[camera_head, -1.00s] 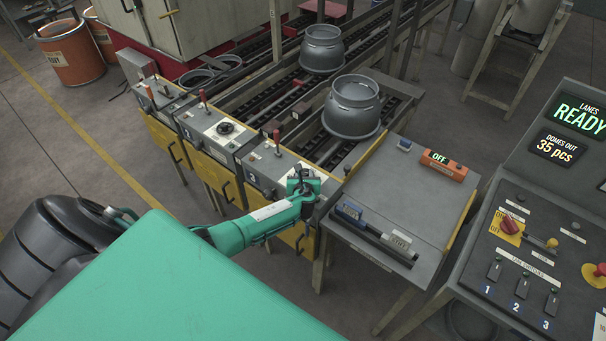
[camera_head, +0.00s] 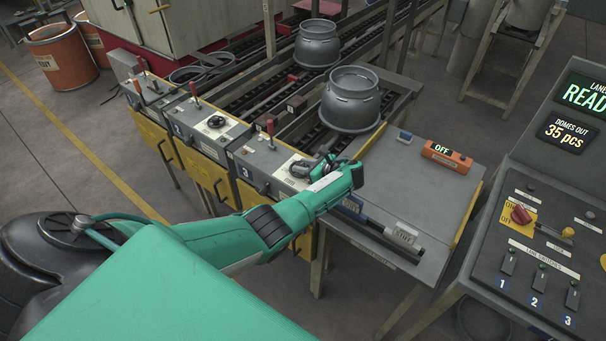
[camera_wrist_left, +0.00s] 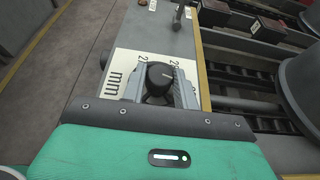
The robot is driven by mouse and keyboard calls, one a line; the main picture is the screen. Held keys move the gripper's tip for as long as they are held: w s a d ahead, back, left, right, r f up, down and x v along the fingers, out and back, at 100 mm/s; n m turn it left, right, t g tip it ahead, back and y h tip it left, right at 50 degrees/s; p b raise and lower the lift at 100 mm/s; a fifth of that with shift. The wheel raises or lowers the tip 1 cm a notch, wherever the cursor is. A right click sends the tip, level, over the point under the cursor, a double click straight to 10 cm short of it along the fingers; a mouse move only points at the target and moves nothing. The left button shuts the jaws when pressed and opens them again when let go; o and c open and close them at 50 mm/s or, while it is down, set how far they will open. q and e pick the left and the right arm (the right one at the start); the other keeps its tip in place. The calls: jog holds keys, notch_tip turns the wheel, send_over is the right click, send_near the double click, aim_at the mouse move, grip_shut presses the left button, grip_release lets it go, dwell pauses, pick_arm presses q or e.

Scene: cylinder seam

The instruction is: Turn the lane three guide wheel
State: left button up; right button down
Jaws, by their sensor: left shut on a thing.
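The lane three guide wheel is a dark round knob (camera_wrist_left: 158,76) with a light pointer mark. It stands on a pale scale plate (camera_wrist_left: 126,66) marked "mm" in the left wrist view. My left gripper (camera_wrist_left: 158,88) has a grey finger on each side of the wheel and is shut on it. In the head view my left gripper (camera_head: 308,168) is over the lane three box (camera_head: 262,158), and its hand hides most of the wheel. My right gripper is in neither current view.
The lane two wheel (camera_head: 216,122) sits on the neighbouring box. A grey dome (camera_head: 350,100) stands on the conveyor behind. A side table (camera_head: 420,200) with an orange "OFF" box (camera_head: 447,155) is to the right, then the control console (camera_head: 540,240). Red levers rise from the boxes.

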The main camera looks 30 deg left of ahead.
pick_arm(q)
jog(key=n+g+b, duration=0.2)
jog(key=shift+w+f+b, duration=0.15)
jog(key=shift+w+b, duration=0.05)
jog(key=shift+b, duration=0.15)
jog(key=shift+r+n+g+b, duration=0.2)
jog(key=shift+n+g+b, duration=0.4)
jog(key=shift+g+b, duration=0.2)
jog(key=shift+a, duration=0.1)
jog(key=o, duration=1)
